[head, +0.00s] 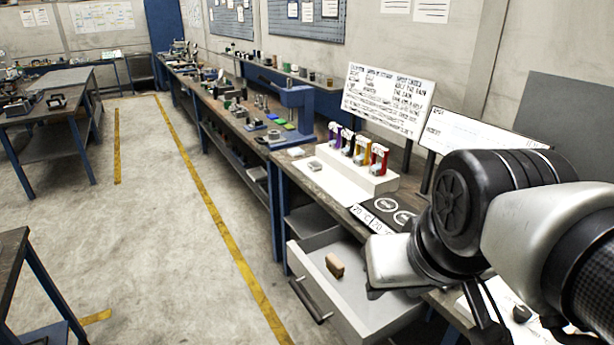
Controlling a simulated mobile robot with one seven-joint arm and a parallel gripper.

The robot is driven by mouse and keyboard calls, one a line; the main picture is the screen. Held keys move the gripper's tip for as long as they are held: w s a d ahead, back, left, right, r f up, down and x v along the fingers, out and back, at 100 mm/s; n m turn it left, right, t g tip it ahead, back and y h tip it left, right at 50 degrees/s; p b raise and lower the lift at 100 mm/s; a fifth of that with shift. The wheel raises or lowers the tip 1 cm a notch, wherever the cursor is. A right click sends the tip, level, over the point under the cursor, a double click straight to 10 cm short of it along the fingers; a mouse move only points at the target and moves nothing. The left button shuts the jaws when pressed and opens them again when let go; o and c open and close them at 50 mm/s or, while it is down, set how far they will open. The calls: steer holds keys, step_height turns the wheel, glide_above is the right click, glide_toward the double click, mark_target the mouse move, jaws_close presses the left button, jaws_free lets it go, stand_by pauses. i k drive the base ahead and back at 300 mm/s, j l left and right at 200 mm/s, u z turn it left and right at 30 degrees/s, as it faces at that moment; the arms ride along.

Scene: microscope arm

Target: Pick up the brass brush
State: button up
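A small brown block-shaped thing (334,265) lies in the open grey drawer (345,300) under the workbench. It may be the brass brush, but bristles cannot be made out at this size. My arm comes in from the right and bends down over the bench edge. My gripper (392,268) is at its lower end, to the right of the brown thing and apart from it. Its fingers are mostly hidden or too dark to make out, so I cannot tell whether they are open.
A white stand (345,178) with several coloured holders is on the workbench (318,182). Two white boards (388,98) stand behind it. A dark table (45,112) is at the far left. The concrete floor with yellow lines is clear left of the drawer.

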mark_target(336, 267)
steer(key=z, duration=2.75)
steer(key=u, duration=2.55)
steer(key=i+j+z, duration=0.1)
steer(key=z, duration=0.35)
steer(key=j+z, duration=0.25)
steer(key=z, duration=0.15)
steer(key=j+z, duration=0.25)
steer(key=z, duration=0.2)
steer(key=j+z, duration=0.45)
steer(key=j, duration=0.65)
steer(key=k, duration=0.05)
